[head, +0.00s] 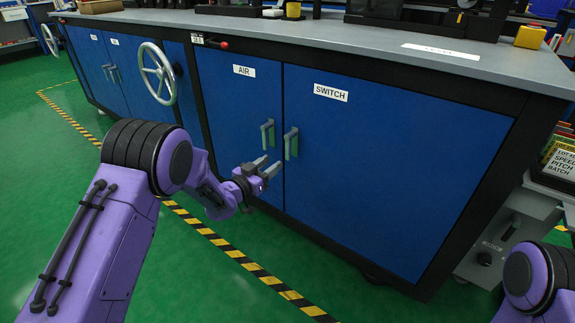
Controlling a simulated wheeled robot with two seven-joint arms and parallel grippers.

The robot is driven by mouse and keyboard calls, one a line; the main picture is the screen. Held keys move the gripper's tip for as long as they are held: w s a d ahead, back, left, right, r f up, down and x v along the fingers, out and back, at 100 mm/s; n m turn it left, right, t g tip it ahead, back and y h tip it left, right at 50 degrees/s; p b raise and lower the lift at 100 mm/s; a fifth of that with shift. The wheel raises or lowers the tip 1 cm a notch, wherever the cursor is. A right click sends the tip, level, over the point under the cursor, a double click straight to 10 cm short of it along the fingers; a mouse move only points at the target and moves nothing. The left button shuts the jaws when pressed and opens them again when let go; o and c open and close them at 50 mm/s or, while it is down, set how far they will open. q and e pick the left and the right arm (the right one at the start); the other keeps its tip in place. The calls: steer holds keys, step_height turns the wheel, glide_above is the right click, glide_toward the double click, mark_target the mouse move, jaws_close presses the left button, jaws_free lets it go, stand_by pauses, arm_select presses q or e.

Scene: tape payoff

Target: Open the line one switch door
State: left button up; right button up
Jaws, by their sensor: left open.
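The blue door labelled SWITCH (385,165) is shut in the dark-framed cabinet, right of the middle. Its upright grey bar handle (290,143) is at the door's left edge. The blue AIR door (235,105) beside it is also shut, with a similar handle (267,135) at its right edge. My left gripper (270,167) is open and empty, its fingers pointing right, below the two handles and in front of the seam between the doors. It appears apart from the SWITCH handle. My right gripper is out of view; only part of my right arm shows at the lower right.
A grey worktop (345,38) covers the cabinet. A handwheel (157,73) sticks out at the left, and a red-knobbed lever (223,45) sits under the worktop edge. Yellow-black floor tape (235,254) runs along the front. Green floor before the doors is clear.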

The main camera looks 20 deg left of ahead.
mark_target(287, 152)
arm_select(q)
steer(key=b+x, duration=0.2)
steer(key=x, duration=0.6)
steer(key=shift+w+d+f+b, duration=0.15)
steer(key=shift+w+f+b, duration=0.1)
steer(key=shift+b, duration=0.15)
steer(key=shift+w+d+r, duration=0.2)
steer(key=shift+w, duration=0.35)
jaws_close()
